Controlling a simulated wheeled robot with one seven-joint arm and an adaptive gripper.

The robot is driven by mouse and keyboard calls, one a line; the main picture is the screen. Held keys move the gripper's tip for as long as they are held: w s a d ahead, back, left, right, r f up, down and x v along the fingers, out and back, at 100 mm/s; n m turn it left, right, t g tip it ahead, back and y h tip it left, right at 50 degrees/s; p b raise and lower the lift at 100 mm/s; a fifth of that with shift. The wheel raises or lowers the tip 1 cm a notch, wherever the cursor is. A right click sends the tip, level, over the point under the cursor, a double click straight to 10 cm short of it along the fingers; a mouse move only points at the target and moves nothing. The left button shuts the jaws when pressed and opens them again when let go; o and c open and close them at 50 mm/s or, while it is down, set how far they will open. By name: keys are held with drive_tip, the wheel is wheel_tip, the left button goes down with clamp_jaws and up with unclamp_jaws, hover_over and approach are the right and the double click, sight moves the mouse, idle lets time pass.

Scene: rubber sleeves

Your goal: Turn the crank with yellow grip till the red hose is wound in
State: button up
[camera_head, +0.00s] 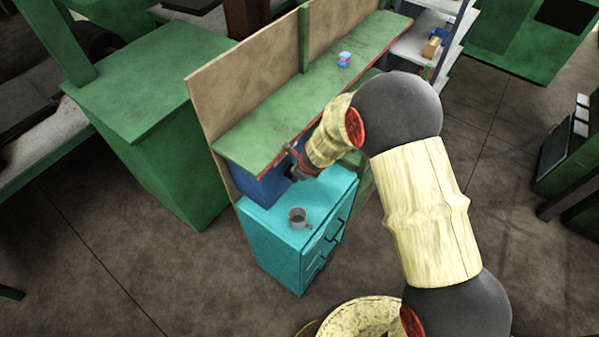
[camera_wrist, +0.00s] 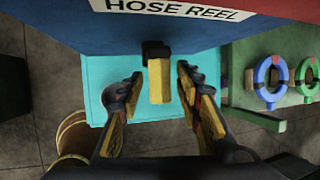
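The crank's yellow grip (camera_wrist: 159,82) hangs from a black mount below the blue hose reel box (camera_wrist: 120,35) in the wrist view. My gripper (camera_wrist: 159,75) is open, one finger to each side of the yellow grip, with visible gaps on both sides. Neither finger appears to touch it. In the head view my gripper (camera_head: 297,168) is by the front of the blue box (camera_head: 258,187), under the green shelf edge; the crank is hidden there. I cannot make out the red hose in either view.
A teal cabinet (camera_head: 270,232) stands below the box, with a grey mug (camera_head: 297,218) on top. A green bench top (camera_head: 250,130) overhangs the box. Blue (camera_wrist: 307,75) and green (camera_wrist: 262,78) rings sit at right in the wrist view.

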idle(0.3)
drive_tip(key=shift+v, duration=3.75)
